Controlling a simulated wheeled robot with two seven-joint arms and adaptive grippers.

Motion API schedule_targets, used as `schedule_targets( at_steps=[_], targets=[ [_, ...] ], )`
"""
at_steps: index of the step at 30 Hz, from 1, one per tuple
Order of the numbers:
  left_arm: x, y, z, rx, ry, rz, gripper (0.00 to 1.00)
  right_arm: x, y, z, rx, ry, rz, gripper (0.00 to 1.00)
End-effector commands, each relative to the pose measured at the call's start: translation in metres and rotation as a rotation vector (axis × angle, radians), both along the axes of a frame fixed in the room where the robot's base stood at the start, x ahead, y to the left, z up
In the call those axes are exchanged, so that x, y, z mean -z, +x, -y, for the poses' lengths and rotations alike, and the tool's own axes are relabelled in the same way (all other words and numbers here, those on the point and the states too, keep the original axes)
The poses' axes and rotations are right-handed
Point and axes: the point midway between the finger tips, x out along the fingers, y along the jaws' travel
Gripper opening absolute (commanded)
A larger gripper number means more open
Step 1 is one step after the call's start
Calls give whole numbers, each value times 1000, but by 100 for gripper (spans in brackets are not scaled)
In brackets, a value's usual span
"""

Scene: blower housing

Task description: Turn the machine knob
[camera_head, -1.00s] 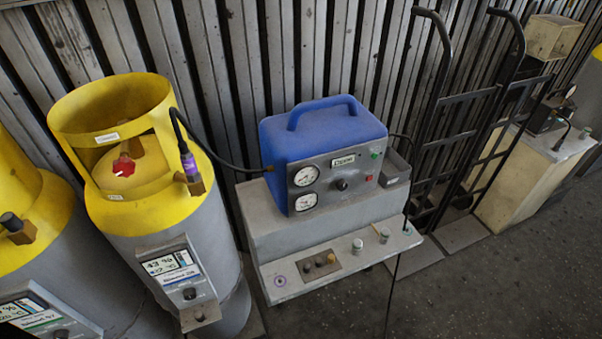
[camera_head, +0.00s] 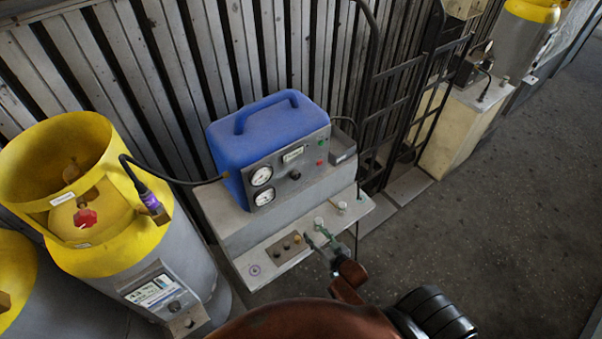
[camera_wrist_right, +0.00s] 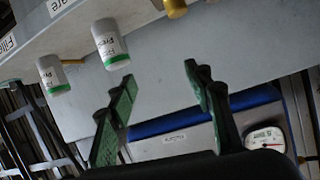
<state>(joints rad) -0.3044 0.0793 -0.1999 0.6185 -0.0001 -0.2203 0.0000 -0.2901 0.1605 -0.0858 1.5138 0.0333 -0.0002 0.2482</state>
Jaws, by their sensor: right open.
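The machine is a blue box (camera_head: 265,135) with a grey front panel, two gauges and a small black knob (camera_head: 295,175). It sits on a grey stepped console (camera_head: 225,215). The console's lower ledge carries a white-grey knob (camera_head: 319,222), a second one (camera_head: 341,205), and a brown plate with small knobs (camera_head: 286,245). My right gripper (camera_head: 319,240) is open and empty at the ledge's front, close to the nearer white knob. In the right wrist view, the green fingers (camera_wrist_right: 160,78) are apart, with one white, green-banded knob (camera_wrist_right: 110,45) just beyond them and another (camera_wrist_right: 52,75) farther left.
A yellow-topped grey cylinder (camera_head: 185,250) stands left of the console, joined to the blue box by a black hose (camera_head: 180,180). A black hand truck (camera_head: 405,95) and a cream box (camera_head: 455,130) stand to the right. The dark floor (camera_head: 500,210) at right is open.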

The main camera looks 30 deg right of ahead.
Motion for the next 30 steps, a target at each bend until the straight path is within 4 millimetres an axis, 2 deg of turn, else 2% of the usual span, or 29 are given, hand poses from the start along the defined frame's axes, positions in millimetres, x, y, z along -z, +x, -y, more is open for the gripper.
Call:
schedule_targets(
  at_steps=[1, 3, 6, 9, 13, 24, 30],
  targets=[
    [-16, 2, 0, 0, 1, 3, 0, -59, 17, 1, 0, 14, 85, 46],
    [-25, 3, 0, 0, 0, 5, 0, -117, 31, 2, 0, 31, 179, 46],
    [-33, 5, 0, 0, 1, 7, 0, -179, 42, 2, -4, 50, 281, 46],
    [-37, 6, -1, 1, 1, 9, 0, -215, 47, 1, -8, 62, 339, 46],
    [-39, 9, -1, 1, 0, 13, 0, -233, 54, 1, -11, 68, 370, 46],
    [-42, 12, -1, 2, 1, 16, 0, -232, 108, 0, -11, 67, 369, 46],
    [-43, 12, -1, 2, 1, 16, 0, -231, 124, -1, -11, 66, 368, 46]
  ],
)
